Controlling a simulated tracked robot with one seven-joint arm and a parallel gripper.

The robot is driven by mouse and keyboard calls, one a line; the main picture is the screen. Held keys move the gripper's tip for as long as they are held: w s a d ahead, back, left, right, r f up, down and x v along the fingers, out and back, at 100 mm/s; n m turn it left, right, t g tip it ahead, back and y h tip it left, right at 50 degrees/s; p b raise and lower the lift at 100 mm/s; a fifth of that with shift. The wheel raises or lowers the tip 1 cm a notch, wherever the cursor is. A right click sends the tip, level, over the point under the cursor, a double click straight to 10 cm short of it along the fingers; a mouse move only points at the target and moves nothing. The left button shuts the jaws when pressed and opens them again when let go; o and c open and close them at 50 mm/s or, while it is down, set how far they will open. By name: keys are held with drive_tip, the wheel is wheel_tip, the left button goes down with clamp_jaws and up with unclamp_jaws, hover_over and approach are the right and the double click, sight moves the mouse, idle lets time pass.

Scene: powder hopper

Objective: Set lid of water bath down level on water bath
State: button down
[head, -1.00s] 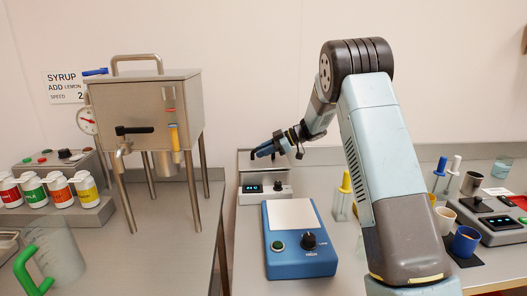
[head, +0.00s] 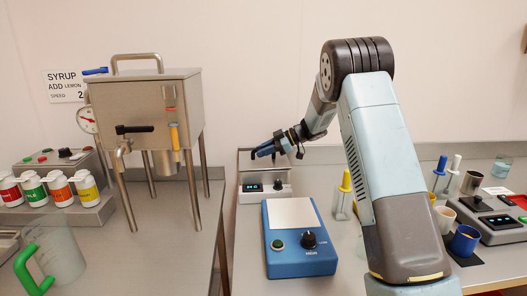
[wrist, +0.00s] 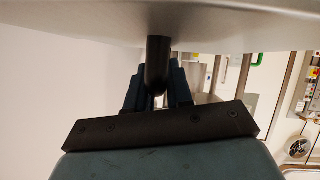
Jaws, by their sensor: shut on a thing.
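The water bath (head: 264,190) stands against the wall behind the blue device in the head view. It is a pale box with a dark display and knob on its front. My gripper (head: 260,152) is above its back part, pointing left and slightly down. In the wrist view, my gripper (wrist: 158,88) is shut on the dark handle (wrist: 158,62) of the lid. The lid (wrist: 230,22) fills the top of that view as a broad grey surface. In the head view the lid is hard to make out, so I cannot tell its tilt or whether it touches the bath.
The blue device (head: 298,256) with a white plate stands in front of the water bath. A steel hopper (head: 150,105) on legs is to the left. A yellow-topped dispenser (head: 344,195) stands to the right, close to my arm. Cups and another device (head: 495,222) are farther right.

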drive_tip(key=c, duration=0.9)
unclamp_jaws()
drive_tip(key=shift+f, duration=0.1)
drive_tip(key=shift+d, duration=0.1)
drive_tip(key=v, duration=1.3)
drive_tip(key=shift+d, duration=0.2)
drive_tip(key=shift+w, duration=0.1)
